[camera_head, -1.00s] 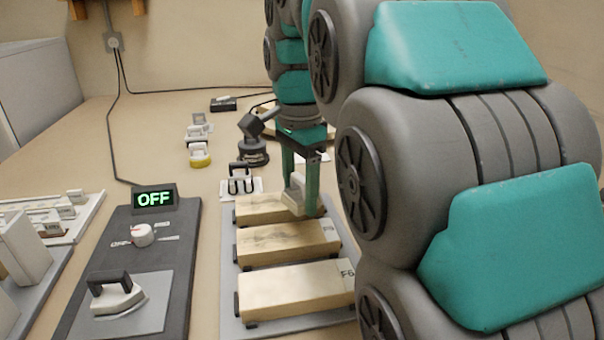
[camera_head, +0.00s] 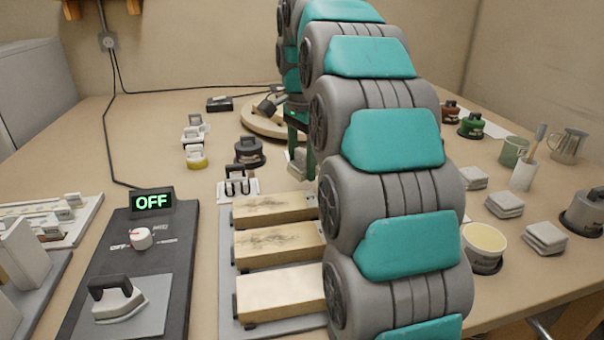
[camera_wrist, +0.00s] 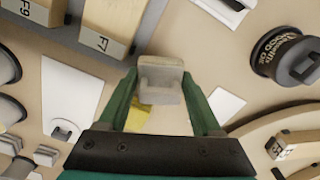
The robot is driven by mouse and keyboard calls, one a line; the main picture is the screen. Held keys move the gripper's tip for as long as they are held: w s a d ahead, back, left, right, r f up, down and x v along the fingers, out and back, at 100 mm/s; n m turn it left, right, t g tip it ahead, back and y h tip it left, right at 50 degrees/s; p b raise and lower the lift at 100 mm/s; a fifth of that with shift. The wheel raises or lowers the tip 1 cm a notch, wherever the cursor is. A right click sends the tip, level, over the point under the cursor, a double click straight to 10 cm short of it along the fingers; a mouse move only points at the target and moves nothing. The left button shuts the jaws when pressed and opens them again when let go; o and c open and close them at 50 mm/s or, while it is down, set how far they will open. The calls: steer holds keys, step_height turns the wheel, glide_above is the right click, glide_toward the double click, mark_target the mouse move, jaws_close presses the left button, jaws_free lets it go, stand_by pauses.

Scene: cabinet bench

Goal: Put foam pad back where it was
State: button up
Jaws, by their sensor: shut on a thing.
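My gripper (camera_wrist: 160,95) is shut on a pale grey block-like piece (camera_wrist: 160,76), which I take to be the foam pad. In the wrist view the piece sits between the two green fingertips, above the tan bench top. In the head view my gripper (camera_head: 301,152) is beyond the wooden blocks, partly hidden by my arm, with a bit of the pale pad (camera_head: 295,162) showing at its fingers. A white rectangular patch (camera_wrist: 178,122) lies on the bench below the gripper, with a small yellow patch (camera_wrist: 138,118) at its left. I cannot tell how high the pad is.
Wooden blocks (camera_head: 278,246) stand on a grey board (camera_head: 227,300). A black-lidded pot (camera_head: 249,152) is left of the gripper, and a round wooden stand (camera_head: 262,128) is behind it. A sign reading OFF (camera_head: 153,201) and an iron (camera_head: 118,300) are at left; grey square stacks (camera_head: 545,238) are at right.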

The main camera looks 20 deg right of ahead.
mark_target(302, 151)
steer(key=shift+f, duration=1.55)
steer(key=shift+f, duration=0.15)
steer(key=shift+f, duration=0.15)
steer(key=o, duration=1)
steer(key=shift+o, duration=0.2)
steer(key=shift+r+p, duration=0.8)
steer(key=shift+r, duration=3.2)
